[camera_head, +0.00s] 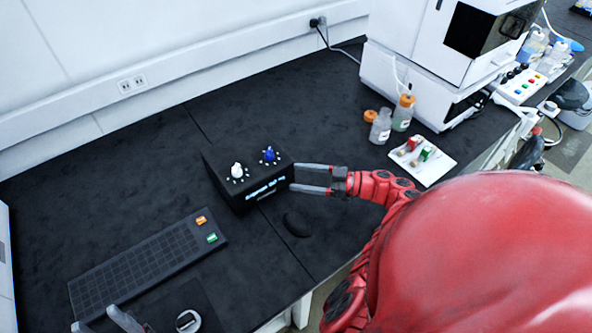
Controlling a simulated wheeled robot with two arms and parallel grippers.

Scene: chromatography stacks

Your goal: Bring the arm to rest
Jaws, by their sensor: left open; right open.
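My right arm, red, reaches in from the right. Its gripper (294,177) is open with its two grey fingers apart and nothing between them. The fingertips are close to the right side of a black control box (232,203) with a white knob (237,170) and a blue knob (269,154); I cannot tell whether they touch it. My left gripper (97,319) shows only partly at the bottom left edge, fingers apart, just in front of the black keyboard (137,266). I see nothing held in it.
A black mouse (298,224) lies below the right gripper. A white tray (422,160) with small red and green items, bottles (380,127) and a white instrument (426,62) stand at the right. The dark bench (100,195) is clear behind the keyboard.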

